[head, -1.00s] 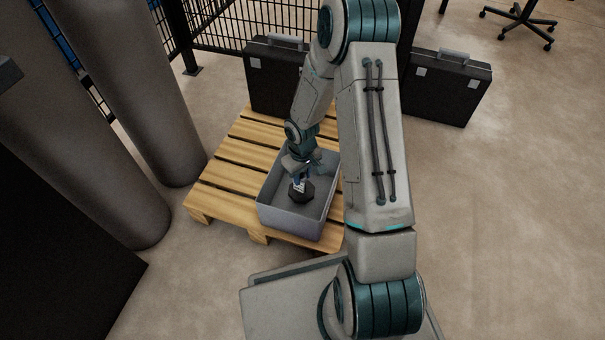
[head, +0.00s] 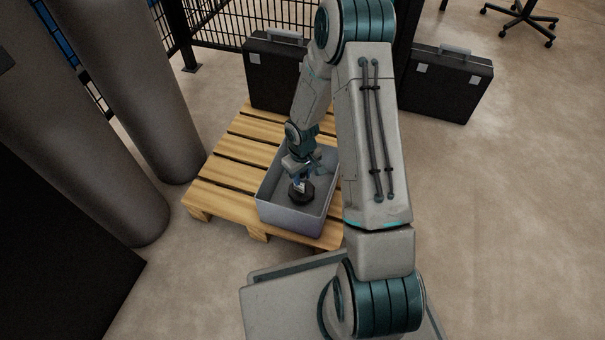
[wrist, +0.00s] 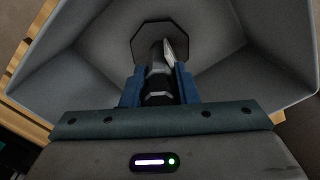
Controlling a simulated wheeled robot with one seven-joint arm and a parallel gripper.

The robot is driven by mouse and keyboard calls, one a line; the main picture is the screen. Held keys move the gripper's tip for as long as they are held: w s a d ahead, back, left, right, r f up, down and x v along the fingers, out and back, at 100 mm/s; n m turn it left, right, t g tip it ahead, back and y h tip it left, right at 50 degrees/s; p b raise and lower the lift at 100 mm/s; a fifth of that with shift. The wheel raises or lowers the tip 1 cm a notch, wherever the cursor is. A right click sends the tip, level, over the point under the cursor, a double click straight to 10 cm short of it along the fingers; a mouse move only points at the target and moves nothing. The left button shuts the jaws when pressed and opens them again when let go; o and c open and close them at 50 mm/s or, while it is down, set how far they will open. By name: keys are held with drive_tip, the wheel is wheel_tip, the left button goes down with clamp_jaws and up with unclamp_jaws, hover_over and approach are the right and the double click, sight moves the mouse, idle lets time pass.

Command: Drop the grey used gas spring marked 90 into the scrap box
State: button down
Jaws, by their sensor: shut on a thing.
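The scrap box (head: 291,220) is a grey open-topped box on a wooden pallet. My gripper (head: 303,172) is down inside the box's opening. It is shut on the gas spring (wrist: 158,82), a dark cylinder with a lighter band and a wide dark octagonal base (head: 301,192). In the wrist view the blue fingers (wrist: 159,88) stand on both sides of the cylinder, and a pale tag (wrist: 170,52) sticks up beside it. No number can be read on it. The base is over or on the box floor; I cannot tell whether it touches.
The pallet (head: 212,203) has bare slats left of the box. Two thick grey columns (head: 150,100) stand at the left. Black cases (head: 270,85) and (head: 450,88) stand behind, near a mesh fence (head: 225,25).

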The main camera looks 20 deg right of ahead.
drive_tip(key=shift+f, duration=0.6)
drive_tip(key=shift+f, duration=0.35)
drive_tip(key=shift+f, duration=0.45)
drive_tip(key=c, duration=1.1)
unclamp_jaws()
drive_tip(key=shift+o, duration=0.2)
drive_tip(key=shift+r, duration=0.1)
wheel_tip(320, 180, up, 14)
drive_tip(key=p, duration=0.6)
drive_tip(key=shift+p, duration=0.35)
